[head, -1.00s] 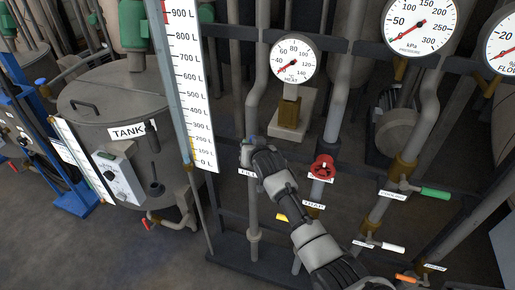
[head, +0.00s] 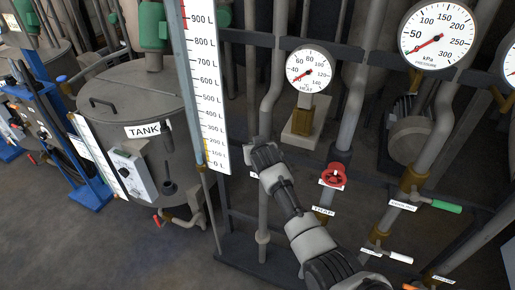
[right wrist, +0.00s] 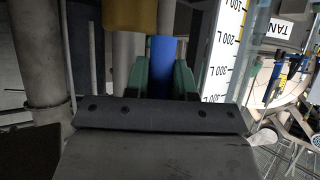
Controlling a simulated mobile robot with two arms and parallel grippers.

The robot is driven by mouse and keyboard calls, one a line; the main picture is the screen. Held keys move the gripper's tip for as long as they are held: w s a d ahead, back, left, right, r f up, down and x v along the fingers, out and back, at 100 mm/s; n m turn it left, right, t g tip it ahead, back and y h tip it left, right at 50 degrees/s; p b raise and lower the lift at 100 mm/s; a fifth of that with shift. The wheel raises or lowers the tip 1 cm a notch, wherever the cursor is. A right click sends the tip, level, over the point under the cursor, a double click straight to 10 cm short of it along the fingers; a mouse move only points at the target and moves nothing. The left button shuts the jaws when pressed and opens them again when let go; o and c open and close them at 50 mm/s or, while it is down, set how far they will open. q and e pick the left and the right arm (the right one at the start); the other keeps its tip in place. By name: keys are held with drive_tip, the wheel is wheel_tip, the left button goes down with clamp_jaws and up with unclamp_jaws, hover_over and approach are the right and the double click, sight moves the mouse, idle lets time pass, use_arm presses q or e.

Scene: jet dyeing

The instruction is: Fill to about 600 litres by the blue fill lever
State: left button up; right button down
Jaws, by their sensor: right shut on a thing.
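The blue fill lever (right wrist: 162,62) shows in the right wrist view, between the green fingers of my right gripper (right wrist: 161,78), which is shut on it. In the head view my right gripper (head: 258,150) is at the fill pipe (head: 267,118), above a small white label, and hides the lever. The tall white litre scale (head: 207,85) stands left of it, marked from 0 L at the bottom to 900 L near the top. A yellow strip runs along its low end and a red one at its top. I cannot make out a liquid level. My left gripper is not in view.
A red handwheel (head: 333,175) is close right of my right arm. Green (head: 446,207) and white (head: 401,257) levers are further right. A heat gauge (head: 309,68) and pressure gauge (head: 438,35) are above. The grey tank (head: 130,105) stands left, with floor before it.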

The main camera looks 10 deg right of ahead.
drive_tip(key=c, duration=0.9)
unclamp_jaws()
drive_tip(key=shift+w+a, duration=0.1)
drive_tip(key=shift+c, duration=0.2)
drive_tip(key=b+v, duration=0.1)
drive_tip(key=v, duration=1)
drive_tip(key=shift+f, duration=0.1)
